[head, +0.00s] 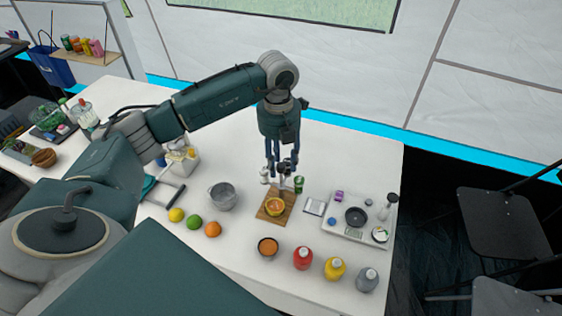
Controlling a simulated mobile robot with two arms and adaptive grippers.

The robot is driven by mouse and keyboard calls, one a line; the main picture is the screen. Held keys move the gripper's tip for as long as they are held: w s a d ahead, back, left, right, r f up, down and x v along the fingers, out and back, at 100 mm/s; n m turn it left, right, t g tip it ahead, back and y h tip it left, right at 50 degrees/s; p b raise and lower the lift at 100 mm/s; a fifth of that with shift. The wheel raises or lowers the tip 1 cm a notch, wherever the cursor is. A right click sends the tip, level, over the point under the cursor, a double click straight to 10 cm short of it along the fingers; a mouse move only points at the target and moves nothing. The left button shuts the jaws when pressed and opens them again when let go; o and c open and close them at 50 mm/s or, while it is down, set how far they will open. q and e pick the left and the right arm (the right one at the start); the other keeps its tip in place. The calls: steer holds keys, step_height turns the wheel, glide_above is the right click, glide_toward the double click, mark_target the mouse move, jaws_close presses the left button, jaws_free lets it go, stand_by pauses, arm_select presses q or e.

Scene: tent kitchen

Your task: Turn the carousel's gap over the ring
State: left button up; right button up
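My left gripper (281,168) points straight down over the white table, just behind a wooden board (266,216) with a cut orange (275,206) on it. Its two fingers stand apart, with small grey and dark parts between and around the tips. I cannot tell whether they hold anything. A green cup (299,184) stands just right of the fingertips. I cannot make out with certainty a carousel, its gap or a ring; the gripper may cover part of them. My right gripper is not in view.
A metal pot (222,196) and several fruits, one an orange (213,229), lie left of the board. A white tray (336,230) with a black dish (355,216) is at right. The table's back right is clear.

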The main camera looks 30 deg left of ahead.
arm_select(q)
step_height(320, 180, up, 12)
steer(key=shift+a, duration=0.15)
stand_by(0.5)
steer(key=shift+s, duration=0.1)
stand_by(0.3)
